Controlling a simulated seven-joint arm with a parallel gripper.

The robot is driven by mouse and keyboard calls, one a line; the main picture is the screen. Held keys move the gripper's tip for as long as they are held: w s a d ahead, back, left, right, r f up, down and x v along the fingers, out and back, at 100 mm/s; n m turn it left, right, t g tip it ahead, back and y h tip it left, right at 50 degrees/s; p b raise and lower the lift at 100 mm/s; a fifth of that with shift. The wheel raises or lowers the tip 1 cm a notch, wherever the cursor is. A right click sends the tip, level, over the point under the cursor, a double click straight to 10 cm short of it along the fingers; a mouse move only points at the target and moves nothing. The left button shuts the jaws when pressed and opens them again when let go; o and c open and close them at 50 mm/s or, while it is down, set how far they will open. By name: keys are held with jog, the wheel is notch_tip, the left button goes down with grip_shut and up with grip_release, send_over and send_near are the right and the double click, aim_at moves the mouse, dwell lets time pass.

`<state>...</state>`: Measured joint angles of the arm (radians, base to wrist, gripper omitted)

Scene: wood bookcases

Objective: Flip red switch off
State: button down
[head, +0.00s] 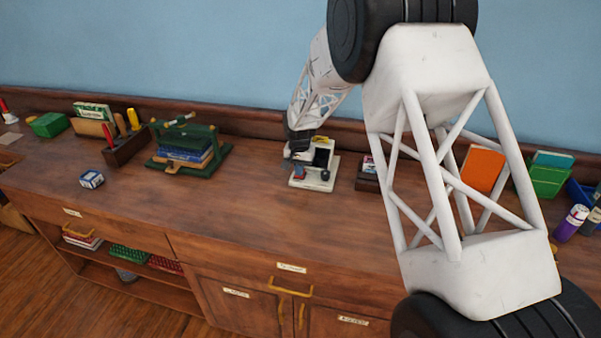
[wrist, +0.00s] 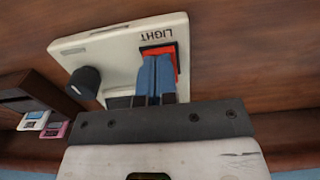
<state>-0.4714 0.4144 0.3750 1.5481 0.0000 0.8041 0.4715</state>
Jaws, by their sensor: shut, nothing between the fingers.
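The white switch panel (wrist: 115,48) lies on the wooden counter, marked LIGHT, and shows upside down in the wrist view. The red switch (wrist: 173,54) is set in it below the label. My gripper (wrist: 156,62) has its blue fingers shut together and empty. The fingertips are over the red switch and hide most of it; whether they touch it I cannot tell. A black knob (wrist: 84,82) is on the same panel. In the head view the panel (head: 324,183) stands at mid-counter under my arm, and the switch is small there.
A green rack (head: 214,160) with books stands left of the panel, and a blue-and-white box (head: 91,179) lies farther left. An orange book (head: 483,168) and purple bottle (head: 570,223) are at the right. The counter in front of the panel is clear.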

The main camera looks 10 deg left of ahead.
jog(key=shift+r, duration=3.55)
